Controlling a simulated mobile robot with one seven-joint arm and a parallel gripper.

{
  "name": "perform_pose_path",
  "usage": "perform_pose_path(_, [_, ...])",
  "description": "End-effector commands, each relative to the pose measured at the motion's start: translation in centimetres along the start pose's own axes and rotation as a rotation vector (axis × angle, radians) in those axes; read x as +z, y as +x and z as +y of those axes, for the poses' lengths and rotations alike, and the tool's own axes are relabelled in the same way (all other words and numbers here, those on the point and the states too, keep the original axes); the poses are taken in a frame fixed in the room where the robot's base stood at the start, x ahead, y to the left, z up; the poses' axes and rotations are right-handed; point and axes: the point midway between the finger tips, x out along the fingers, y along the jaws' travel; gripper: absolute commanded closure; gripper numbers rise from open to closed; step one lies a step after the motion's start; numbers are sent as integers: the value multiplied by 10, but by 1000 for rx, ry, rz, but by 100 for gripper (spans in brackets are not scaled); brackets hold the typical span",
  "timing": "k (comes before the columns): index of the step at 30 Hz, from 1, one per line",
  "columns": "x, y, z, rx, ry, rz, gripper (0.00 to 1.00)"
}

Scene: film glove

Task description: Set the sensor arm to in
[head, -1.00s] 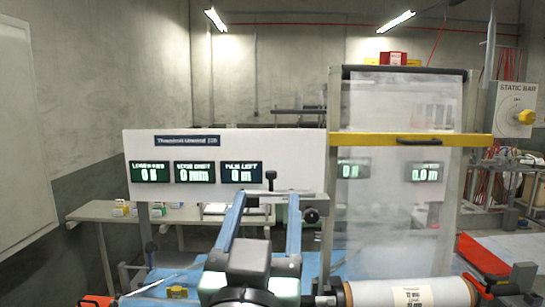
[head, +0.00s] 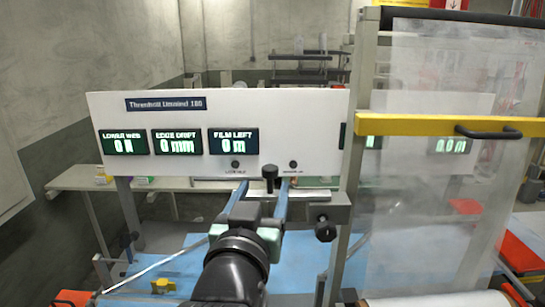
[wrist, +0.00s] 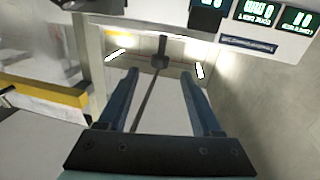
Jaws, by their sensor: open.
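My gripper (head: 264,182) is open and empty in front of the white unwind panel. Its two blue fingers point forward, one on each side of a black-capped upright knob (head: 270,173). The knob stands by a grey horizontal bar (head: 300,196), which may be the sensor arm; no label confirms it. In the wrist view the dark knob (wrist: 160,60) appears between and beyond the fingertips, with no visible contact. A second black knob (head: 326,229) sits on the bracket to the right. My gripper and arm hide part of the bar.
The panel (head: 300,130) carries lit displays and two small round controls (head: 235,164). A film web (head: 440,230) and a yellow bar with a black handle (head: 400,125) stand at right. A white roll (head: 430,300) lies lower right. A blue surface (head: 180,260) lies below.

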Motion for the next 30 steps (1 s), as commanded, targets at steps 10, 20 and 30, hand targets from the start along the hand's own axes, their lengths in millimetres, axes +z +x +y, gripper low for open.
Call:
perform_pose_path(10, [-4, 62, 1, 2, 0, -1, 34])
perform_pose_path(20, [-2, 97, 1, 1, 0, 0, 34])
perform_pose_path(30, [-1, 103, 0, 1, 0, 1, 34])
